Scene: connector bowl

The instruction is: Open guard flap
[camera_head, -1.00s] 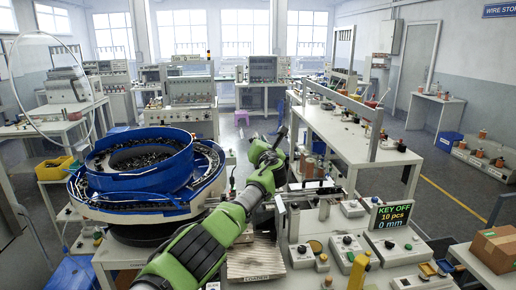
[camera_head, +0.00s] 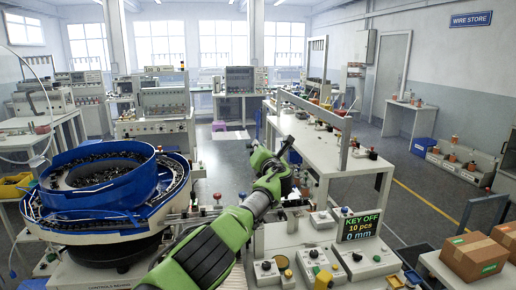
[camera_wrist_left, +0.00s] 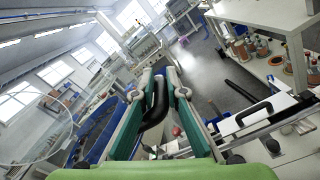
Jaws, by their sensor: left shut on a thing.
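My left gripper (camera_head: 287,148) is at the end of the green arm in the head view, above the near bench by the white worktable. In the left wrist view its two green-and-grey fingers (camera_wrist_left: 157,92) are closed around a black curved handle-like piece (camera_wrist_left: 157,103). Whether this piece belongs to the guard flap cannot be told, and the flap is not clearly recognisable. A separate black bar handle (camera_wrist_left: 254,114) sits on a pale panel to the right of the fingers in the wrist view. My right gripper is not in view.
A blue bowl feeder (camera_head: 98,185) stands left of my arm. A display (camera_head: 361,225) reading KEY OFF, 10 pcs, 0 mm stands right, behind control boxes (camera_head: 365,258). The white worktable (camera_head: 345,160) is beyond. Cardboard boxes (camera_head: 473,257) are at the lower right.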

